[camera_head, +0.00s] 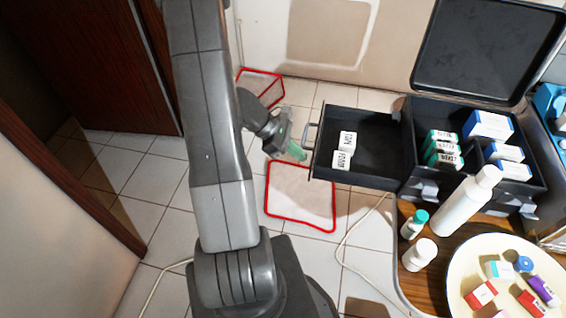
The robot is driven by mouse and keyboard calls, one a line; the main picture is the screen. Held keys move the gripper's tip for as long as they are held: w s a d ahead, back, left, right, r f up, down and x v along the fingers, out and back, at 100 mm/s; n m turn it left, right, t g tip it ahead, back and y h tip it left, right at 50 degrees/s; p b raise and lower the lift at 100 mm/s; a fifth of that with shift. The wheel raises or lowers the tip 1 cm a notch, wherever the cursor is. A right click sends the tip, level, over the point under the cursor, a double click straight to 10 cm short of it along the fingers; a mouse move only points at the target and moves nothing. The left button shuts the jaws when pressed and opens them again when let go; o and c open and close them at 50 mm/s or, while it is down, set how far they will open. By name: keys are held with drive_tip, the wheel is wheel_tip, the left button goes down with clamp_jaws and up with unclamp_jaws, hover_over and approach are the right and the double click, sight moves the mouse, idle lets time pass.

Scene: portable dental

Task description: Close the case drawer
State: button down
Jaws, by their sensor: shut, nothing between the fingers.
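The black case (474,185) stands on the wooden table at the right with its lid (480,50) raised. Its drawer (375,152) is pulled out to the left, over the floor, and holds two small white labelled boxes (344,150) near its front. The drawer's grey handle (309,137) is on its left face. My gripper (298,153), with greenish fingertips, is shut and empty. It is just left of the drawer front, close to the handle; I cannot tell whether it touches.
Green and white boxes (442,146) fill the case top. White bottles (466,203) and a round tray (456,277) with small boxes stand in front of it.

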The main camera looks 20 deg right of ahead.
drive_tip(key=shift+s+d, duration=0.3)
drive_tip(key=b, duration=0.8)
approach(390, 168)
drive_tip(key=s+f, duration=0.1)
drive_tip(key=s, duration=0.1)
drive_tip(key=s+d, duration=0.1)
drive_tip(key=s, duration=0.1)
drive_tip(key=s+d+f, duration=0.1)
drive_tip(key=s, duration=0.1)
drive_tip(key=shift+f, duration=0.3)
drive_tip(key=shift+s+d+r, duration=0.15)
drive_tip(key=shift+s+d, duration=0.15)
drive_tip(key=shift+d, duration=0.2)
drive_tip(key=shift+r, duration=0.1)
